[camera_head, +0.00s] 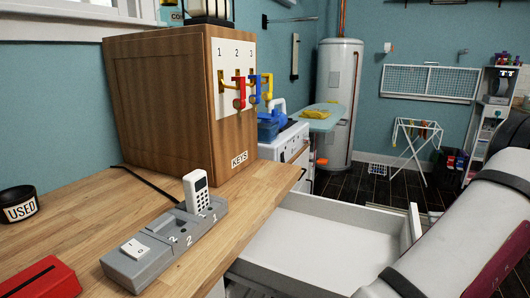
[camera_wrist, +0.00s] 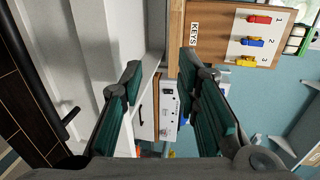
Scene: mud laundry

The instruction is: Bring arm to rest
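My gripper (camera_wrist: 162,72) shows in the wrist view with its two dark green padded fingers spread apart. Nothing is between them. Past the fingers lie the white appliance with knobs and the wooden keys box, which are apart from the fingertips as far as I can tell. In the head view my arm comes in at the lower right, beside the open white drawer (camera_head: 318,249). My gripper itself is not visible there.
The wooden keys box (camera_head: 158,105) stands on the wooden counter (camera_head: 92,222), with red, blue and yellow pieces on its numbered panel. A grey numbered block (camera_head: 150,257) holds a white remote (camera_head: 197,190). The red object (camera_head: 40,281) and USED bowl (camera_head: 18,205) lie left.

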